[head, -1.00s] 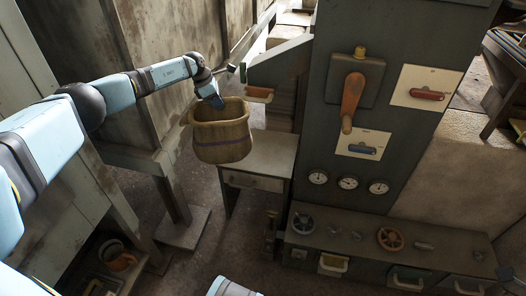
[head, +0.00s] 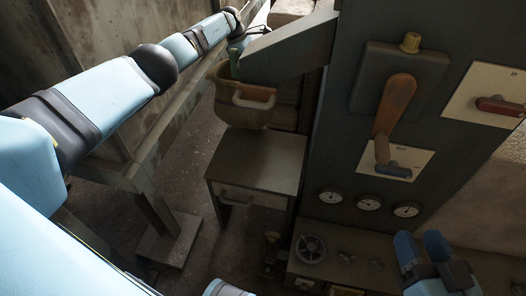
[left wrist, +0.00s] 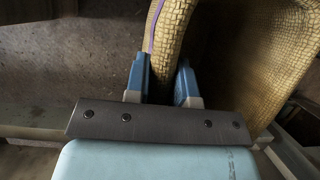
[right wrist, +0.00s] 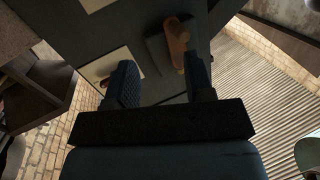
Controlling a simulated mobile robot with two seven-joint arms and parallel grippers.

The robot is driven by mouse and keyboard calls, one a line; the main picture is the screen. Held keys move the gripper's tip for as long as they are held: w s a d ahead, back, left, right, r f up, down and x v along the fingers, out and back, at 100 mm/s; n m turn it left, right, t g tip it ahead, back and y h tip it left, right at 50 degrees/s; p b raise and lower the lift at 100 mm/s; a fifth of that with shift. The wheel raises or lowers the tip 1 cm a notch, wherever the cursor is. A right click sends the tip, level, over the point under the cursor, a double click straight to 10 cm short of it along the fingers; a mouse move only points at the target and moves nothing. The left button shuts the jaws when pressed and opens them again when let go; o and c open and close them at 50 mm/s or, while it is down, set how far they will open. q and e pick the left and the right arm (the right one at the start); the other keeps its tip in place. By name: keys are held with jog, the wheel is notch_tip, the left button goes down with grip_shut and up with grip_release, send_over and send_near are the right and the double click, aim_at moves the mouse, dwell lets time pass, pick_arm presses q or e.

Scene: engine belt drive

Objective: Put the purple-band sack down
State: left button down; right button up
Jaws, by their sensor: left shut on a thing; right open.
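My left gripper (left wrist: 162,72) is shut on the sack's wall, one finger on each side. In the head view this gripper is mostly hidden. My right gripper (head: 421,241) is open and empty in front of the machine; its fingers also show in the right wrist view (right wrist: 163,82).
A small table (head: 258,160) with a drawer stands below the sack; its top is clear. The machine panel (head: 345,130) with an orange lever (head: 396,104) rises on the right.

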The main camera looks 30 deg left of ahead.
pick_arm(q)
jog(key=s+d+f+b, duration=0.3)
jog(key=s+d, duration=0.7)
jog(key=s, duration=0.4)
jog(key=shift+s+d+f+b, duration=0.2)
jog(key=shift+s+f+b, duration=0.2)
jog(key=shift+b, duration=0.1)
jog(key=c, duration=1)
grip_release()
pick_arm(e)
jog(key=n, duration=0.1)
jog(key=w+d+n+t, duration=0.1)
jog(key=shift+w+n+y, duration=0.25)
jog(key=shift+n+y, duration=0.05)
pick_arm(q)
jog(key=shift+o, duration=0.2)
jog(key=shift+r, duration=0.2)
pick_arm(e)
jog(key=shift+r, duration=0.1)
